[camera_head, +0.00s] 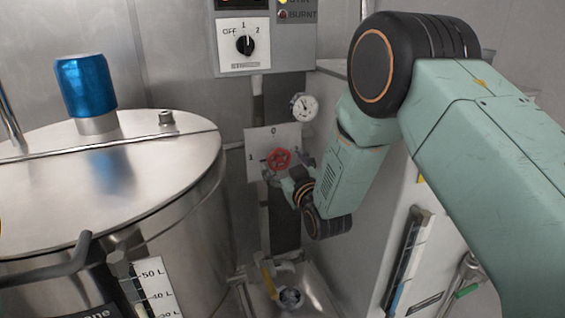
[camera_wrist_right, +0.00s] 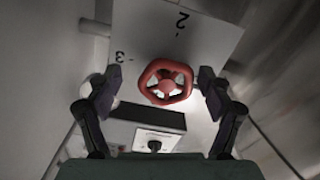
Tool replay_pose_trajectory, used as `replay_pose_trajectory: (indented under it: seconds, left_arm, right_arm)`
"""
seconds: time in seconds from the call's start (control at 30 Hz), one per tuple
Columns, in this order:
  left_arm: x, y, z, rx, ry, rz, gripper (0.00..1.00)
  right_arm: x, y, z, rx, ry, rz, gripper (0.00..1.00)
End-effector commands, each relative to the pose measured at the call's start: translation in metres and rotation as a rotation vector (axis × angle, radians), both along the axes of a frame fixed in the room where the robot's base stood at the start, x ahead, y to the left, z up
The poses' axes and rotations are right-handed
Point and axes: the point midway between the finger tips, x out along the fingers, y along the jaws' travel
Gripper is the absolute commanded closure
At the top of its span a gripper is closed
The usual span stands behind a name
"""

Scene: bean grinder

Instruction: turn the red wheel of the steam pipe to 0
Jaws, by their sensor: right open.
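The red wheel (camera_head: 279,159) sits in front of a pale plate (camera_head: 257,142) on the steam pipe. In the head view the plate shows 0 at the top and 1 at the left. The right wrist view shows the red wheel (camera_wrist_right: 165,82) face on, and the plate (camera_wrist_right: 200,38) with 2 and 3, turned over. My right gripper (camera_head: 291,171) is at the wheel's lower right in the head view. In the wrist view my right gripper (camera_wrist_right: 160,85) is open, one finger on each side of the wheel, with small gaps. My left gripper is out of view.
A steel tank (camera_head: 160,170) with a blue knob (camera_head: 84,84) stands at the left. A switch panel (camera_head: 244,45) is above the wheel, and a gauge (camera_head: 304,107) is at its upper right. A white cabinet wall (camera_head: 355,225) is close on the right.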

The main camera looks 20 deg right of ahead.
Motion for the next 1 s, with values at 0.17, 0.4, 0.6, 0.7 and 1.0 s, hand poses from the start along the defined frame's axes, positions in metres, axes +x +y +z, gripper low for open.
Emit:
replay_pose_trajectory:
  seconds: [0.17, 0.4, 0.6, 0.7, 1.0]
  left_arm:
    - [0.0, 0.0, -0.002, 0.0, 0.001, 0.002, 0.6]
    - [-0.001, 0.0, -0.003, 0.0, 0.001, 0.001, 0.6]
    - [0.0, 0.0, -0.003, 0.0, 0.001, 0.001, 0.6]
    - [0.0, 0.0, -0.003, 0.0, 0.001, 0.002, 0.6]
    - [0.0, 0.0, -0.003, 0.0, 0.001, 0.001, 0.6]
  right_arm:
    - [0.013, 0.002, 0.0, -0.001, -0.001, 0.002, 0.2]
    - [0.018, 0.001, 0.0, 0.0, 0.001, 0.002, 0.2]
    - [0.019, 0.001, 0.0, -0.001, 0.0, 0.002, 0.25]
    - [0.02, 0.0, 0.0, -0.001, -0.001, 0.002, 0.34]
    - [0.021, 0.0, 0.0, 0.0, 0.0, 0.001, 0.59]
